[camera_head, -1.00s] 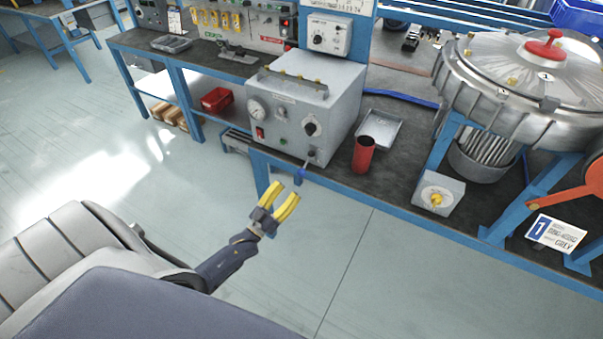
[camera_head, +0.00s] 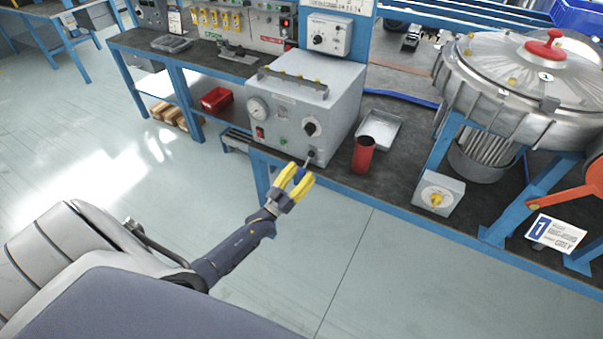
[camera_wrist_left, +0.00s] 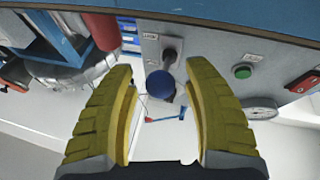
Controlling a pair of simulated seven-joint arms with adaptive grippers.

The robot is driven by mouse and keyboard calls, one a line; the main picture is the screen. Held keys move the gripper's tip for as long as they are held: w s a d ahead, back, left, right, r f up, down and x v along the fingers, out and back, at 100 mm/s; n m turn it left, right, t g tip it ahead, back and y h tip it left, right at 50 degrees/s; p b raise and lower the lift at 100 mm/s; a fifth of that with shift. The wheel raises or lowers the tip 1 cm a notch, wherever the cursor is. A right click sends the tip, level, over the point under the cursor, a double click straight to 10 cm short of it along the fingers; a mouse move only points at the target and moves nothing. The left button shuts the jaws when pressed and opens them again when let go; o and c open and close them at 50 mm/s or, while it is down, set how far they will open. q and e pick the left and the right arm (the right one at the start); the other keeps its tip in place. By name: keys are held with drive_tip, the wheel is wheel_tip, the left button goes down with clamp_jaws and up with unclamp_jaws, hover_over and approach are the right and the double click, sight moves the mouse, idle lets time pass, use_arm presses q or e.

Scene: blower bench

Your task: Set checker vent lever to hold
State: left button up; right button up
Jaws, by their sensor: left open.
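The checker (camera_head: 303,105) is a grey box on the bench, with a gauge and a black knob on its front. Its vent lever (camera_wrist_left: 170,55) sits low on the front panel and ends in a blue ball, which points out toward my left gripper (camera_head: 298,174). In the left wrist view the yellow fingers of the left gripper (camera_wrist_left: 158,78) are open on both sides of the blue ball (camera_wrist_left: 160,84), with visible gaps. Small labels beside the lever are too small to read. My right gripper is not in view.
A red cup (camera_head: 364,154) stands right of the checker, near the bench's blue front edge, with a metal tray (camera_head: 384,128) behind it. A green button (camera_wrist_left: 242,71) is beside the lever. A box with a yellow knob (camera_head: 437,194) is further right. The floor in front is clear.

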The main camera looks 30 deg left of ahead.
use_arm(q)
clamp_jaws()
idle(0.3)
